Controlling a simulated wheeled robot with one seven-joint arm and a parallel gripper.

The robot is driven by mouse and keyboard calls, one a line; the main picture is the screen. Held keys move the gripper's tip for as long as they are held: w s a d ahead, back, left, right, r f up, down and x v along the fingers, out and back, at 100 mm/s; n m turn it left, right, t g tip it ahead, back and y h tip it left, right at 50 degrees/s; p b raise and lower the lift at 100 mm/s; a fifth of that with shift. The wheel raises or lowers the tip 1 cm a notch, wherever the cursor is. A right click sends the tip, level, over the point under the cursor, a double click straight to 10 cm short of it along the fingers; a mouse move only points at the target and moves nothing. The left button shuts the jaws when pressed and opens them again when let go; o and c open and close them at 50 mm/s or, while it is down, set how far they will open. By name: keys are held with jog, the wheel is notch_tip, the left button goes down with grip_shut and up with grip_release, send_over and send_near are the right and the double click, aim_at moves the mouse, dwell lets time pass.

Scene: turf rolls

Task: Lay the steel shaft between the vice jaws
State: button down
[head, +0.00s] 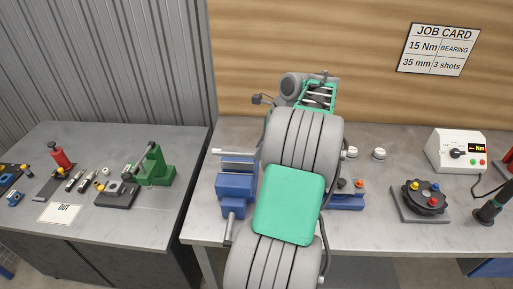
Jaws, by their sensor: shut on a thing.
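The blue vice (237,187) stands at the left front of the middle bench, with its grey handle hanging over the front edge. Its pale jaw plates (238,165) face up. A bright steel rod, which looks like the shaft (232,152), lies across the view just behind or above the jaws. I cannot tell whether it touches them. Its right end is hidden behind my arm. My gripper is hidden behind my own arm, which fills the middle of the view, so its hold on the shaft does not show.
My arm covers the bench centre and part of a blue fixture (345,202). To the right are two white knobs, a dark round fixture (425,198) and a white torque meter (456,151). The left bench (80,140) holds several tools and a green press (155,168).

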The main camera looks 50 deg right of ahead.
jog(key=shift+d+f, duration=0.1)
jog(key=shift+f, duration=0.45)
notch_tip(320, 180, down, 10)
jog(key=b, duration=0.9)
jog(key=shift+r, duration=0.2)
jog(key=c, duration=1.1)
grip_release()
jog(key=shift+o, duration=0.2)
jog(key=shift+f, duration=0.1)
